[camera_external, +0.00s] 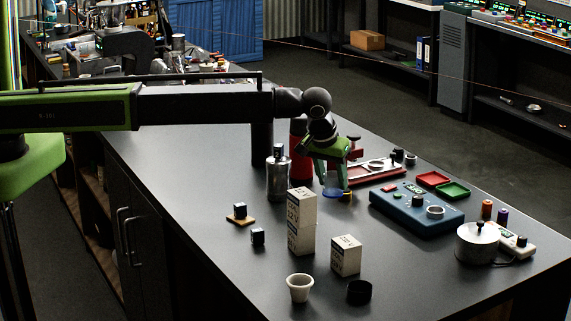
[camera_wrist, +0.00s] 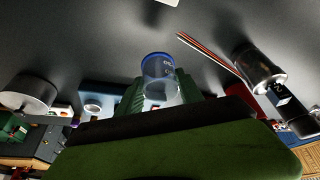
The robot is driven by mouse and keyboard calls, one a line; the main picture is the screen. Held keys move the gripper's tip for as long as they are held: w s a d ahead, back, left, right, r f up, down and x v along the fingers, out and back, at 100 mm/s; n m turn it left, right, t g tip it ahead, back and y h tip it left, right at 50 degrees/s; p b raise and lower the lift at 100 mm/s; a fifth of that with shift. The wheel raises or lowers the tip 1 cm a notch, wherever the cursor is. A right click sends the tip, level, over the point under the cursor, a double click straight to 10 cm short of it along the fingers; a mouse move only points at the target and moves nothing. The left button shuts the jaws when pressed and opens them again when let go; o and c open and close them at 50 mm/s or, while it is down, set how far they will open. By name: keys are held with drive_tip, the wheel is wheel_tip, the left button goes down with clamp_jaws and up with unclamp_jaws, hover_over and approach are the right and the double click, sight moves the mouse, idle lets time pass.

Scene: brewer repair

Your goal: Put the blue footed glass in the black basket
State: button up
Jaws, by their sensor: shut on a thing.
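The blue footed glass (camera_external: 333,186) is clear with a blue rim or foot, held below my gripper (camera_external: 335,166) near the middle of the dark table. In the wrist view the glass (camera_wrist: 160,72) sits between the green fingers, its blue end facing away from the gripper. My gripper is shut on it. Whether the glass touches the table is hard to tell. A small black round container (camera_external: 359,291), seemingly the black basket, stands near the table's front edge, well in front of the glass. I cannot make it out in the wrist view.
Stacked white boxes (camera_external: 300,238), another white box (camera_external: 346,255) and a white cup (camera_external: 299,288) stand near the black container. A metal flask (camera_external: 278,174) and red cylinder (camera_external: 300,150) are left of my gripper. A blue device (camera_external: 415,208) and metal pot (camera_external: 477,243) stand right.

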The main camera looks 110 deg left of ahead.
drive_tip(key=shift+d+r, duration=0.3)
drive_tip(key=shift+d, duration=0.2)
